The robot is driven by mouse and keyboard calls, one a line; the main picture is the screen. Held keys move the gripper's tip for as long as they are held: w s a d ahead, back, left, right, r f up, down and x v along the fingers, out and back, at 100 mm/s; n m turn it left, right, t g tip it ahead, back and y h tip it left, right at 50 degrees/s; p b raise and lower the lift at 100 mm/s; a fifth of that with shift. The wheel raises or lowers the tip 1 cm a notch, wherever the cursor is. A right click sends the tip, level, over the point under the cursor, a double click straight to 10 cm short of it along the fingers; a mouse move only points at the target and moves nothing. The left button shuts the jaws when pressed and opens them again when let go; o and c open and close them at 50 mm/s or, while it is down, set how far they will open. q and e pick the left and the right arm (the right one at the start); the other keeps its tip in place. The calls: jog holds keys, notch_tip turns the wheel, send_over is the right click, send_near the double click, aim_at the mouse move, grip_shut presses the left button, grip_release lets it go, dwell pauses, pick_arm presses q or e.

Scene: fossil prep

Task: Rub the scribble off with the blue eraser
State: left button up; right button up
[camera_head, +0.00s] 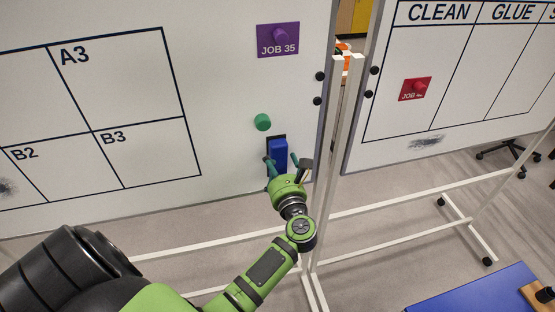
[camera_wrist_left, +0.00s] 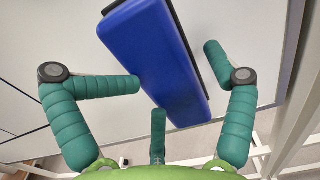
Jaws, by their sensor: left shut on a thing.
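The blue eraser (camera_head: 279,150), a blue block with a black pad, is upright by the lower right of the left whiteboard (camera_head: 225,100). My left gripper (camera_head: 284,167), green with teal fingers, is shut on it. In the left wrist view the blue eraser (camera_wrist_left: 160,58) lies between the fingers. I cannot tell if its pad touches the board. One dark grey scribble (camera_head: 6,187) is at the left picture edge, by the B2 cell. Another dark smudge (camera_head: 427,142) is low on the right whiteboard (camera_head: 385,150). My right gripper is not in view.
A green round magnet (camera_head: 262,122) is just above the eraser. A purple JOB 35 card (camera_head: 278,40) is higher up, and a red job card (camera_head: 415,88) is on the right board. White frame posts (camera_head: 340,140) stand right of the gripper. A blue tabletop (camera_head: 480,292) is lower right.

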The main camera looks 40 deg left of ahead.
pick_arm(q)
jog(key=shift+w+a+f, duration=0.15)
jog(key=shift+w+a, duration=0.2)
jog(key=c, duration=0.6)
jog(key=shift+f, duration=0.1)
jog(key=c, duration=0.6)
jog(key=shift+d, duration=0.2)
jog(key=shift+c, duration=0.2)
jog(key=shift+s+f, duration=0.2)
jog(key=shift+s, duration=0.1)
jog(key=shift+s+d, duration=0.35)
jog(key=shift+d, duration=0.3)
jog(key=shift+s+d, duration=0.4)
jog(key=shift+d, duration=0.05)
jog(key=shift+b+v, duration=0.55)
jog(key=shift+v, duration=1.8)
jog(key=shift+r, duration=0.1)
jog(key=o, duration=1.8)
